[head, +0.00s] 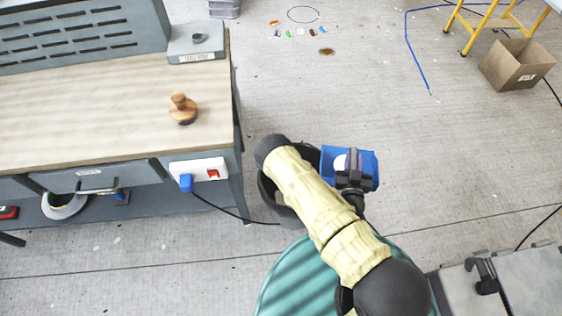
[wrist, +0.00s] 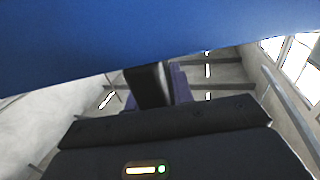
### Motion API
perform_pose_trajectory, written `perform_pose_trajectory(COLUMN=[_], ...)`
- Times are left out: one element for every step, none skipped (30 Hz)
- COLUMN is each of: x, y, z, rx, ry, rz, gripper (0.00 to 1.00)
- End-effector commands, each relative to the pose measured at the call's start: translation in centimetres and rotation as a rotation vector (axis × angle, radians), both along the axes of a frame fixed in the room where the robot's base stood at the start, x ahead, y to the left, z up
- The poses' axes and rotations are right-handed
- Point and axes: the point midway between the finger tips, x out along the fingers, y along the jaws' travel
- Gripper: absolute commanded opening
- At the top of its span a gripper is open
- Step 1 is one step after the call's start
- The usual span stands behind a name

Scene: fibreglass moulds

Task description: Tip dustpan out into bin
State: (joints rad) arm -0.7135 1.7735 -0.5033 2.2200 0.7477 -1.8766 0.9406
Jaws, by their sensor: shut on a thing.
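My gripper (head: 350,182) is shut on the blue dustpan (head: 368,168), just right of my forearm in the head view. A small white patch shows at the dustpan's left side; I cannot tell what it is. In the wrist view the dustpan (wrist: 120,40) fills the top as a broad blue face, with a dark finger (wrist: 148,85) below it. Ceiling and windows show beyond, so the wrist is turned upward. A dark round container, perhaps the bin (head: 266,192), stands on the floor left of the dustpan, mostly hidden by my arm. Its contents are not visible.
A workbench (head: 80,130) with a wooden-knobbed tool (head: 183,107) is at left. A cable (head: 225,212) runs from its socket toward the dark container. A cardboard box (head: 515,65) stands far right. Small coloured scraps (head: 300,32) lie on the far floor. The middle floor is clear.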

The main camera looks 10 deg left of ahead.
Motion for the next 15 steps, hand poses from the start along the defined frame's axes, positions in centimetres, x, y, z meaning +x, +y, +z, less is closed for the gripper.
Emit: perform_pose_trajectory(x=[0.0,0.0,0.0,0.0,0.0,0.0,0.1,0.1,0.3,0.4,0.6,1.0,1.2,1.5,2.0], y=[0.1,0.1,0.2,0.3,0.4,0.5,0.6,0.7,0.9,1.1,1.3,1.6,2.0,2.3,2.9], z=[0.0,0.0,0.0,0.0,0.0,0.0,-0.1,-0.2,-0.4,-0.5,-0.8,-1.1,-1.5,-1.8,-2.3], rx=[0.000,0.000,0.000,0.000,0.000,0.000,0.000,0.001,0.001,0.002,0.004,0.005,0.005,0.007,0.008], ry=[-0.001,-0.001,-0.001,-0.001,-0.001,-0.001,-0.001,-0.002,-0.003,-0.003,-0.004,-0.005,-0.005,-0.006,-0.006], rz=[0.003,0.003,0.005,0.006,0.007,0.009,0.009,0.008,0.006,0.002,-0.003,-0.013,-0.021,-0.033,-0.050], gripper=[0.00,0.00,0.00,0.00,0.00,0.00,0.00,0.00,0.00,0.00,0.00,0.00,0.00,0.00,0.00])
